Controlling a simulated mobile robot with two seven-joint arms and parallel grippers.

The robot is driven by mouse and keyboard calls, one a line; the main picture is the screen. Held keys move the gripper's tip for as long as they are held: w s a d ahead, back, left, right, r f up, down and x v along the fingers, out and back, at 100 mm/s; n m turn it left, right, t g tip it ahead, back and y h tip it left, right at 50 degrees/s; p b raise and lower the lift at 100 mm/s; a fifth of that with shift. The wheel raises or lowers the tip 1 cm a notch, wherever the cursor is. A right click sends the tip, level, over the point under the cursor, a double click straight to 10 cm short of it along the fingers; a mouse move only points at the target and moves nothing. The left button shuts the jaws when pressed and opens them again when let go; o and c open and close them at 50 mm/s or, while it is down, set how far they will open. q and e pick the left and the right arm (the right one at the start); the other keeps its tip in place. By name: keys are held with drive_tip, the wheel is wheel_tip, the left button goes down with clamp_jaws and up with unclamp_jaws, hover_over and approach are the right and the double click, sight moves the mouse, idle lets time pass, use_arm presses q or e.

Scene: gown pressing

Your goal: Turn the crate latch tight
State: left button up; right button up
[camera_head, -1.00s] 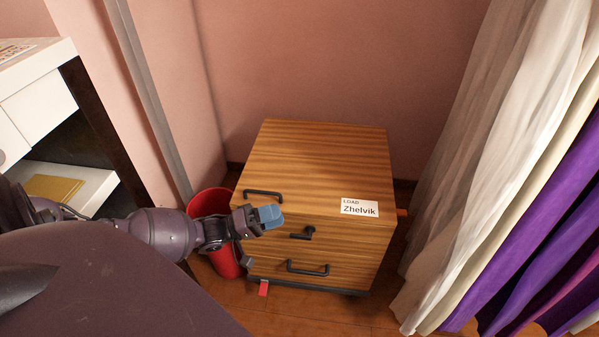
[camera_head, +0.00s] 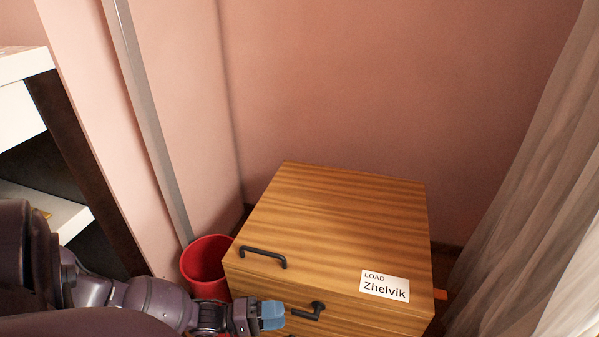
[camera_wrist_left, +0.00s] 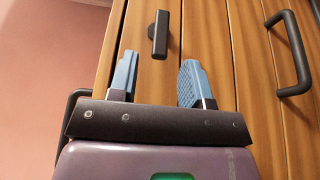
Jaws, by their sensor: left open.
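The wooden crate (camera_head: 340,215) stands on the floor against the pink wall, with a white label reading "LOAD Zhelvik" (camera_head: 385,286) near its front edge. The dark crate latch (camera_head: 310,312) is on its front face. In the left wrist view the latch (camera_wrist_left: 159,34) points along the boards, just beyond my fingertips. My left gripper (camera_head: 272,315) is in front of the crate, left of the latch. In the left wrist view the gripper (camera_wrist_left: 158,80) has its two blue fingers apart with nothing between them. The latch lies roughly in line with the gap, not touched. My right gripper is not in view.
A dark handle (camera_head: 263,257) is on the crate's upper left edge; another handle (camera_wrist_left: 292,55) shows right in the wrist view. A red bin (camera_head: 207,265) stands left of the crate. A white desk (camera_head: 25,95) is at left, curtains (camera_head: 535,200) at right.

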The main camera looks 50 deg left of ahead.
sight(292, 313)
use_arm(q)
drive_tip(key=shift+x, duration=2.75)
clamp_jaws()
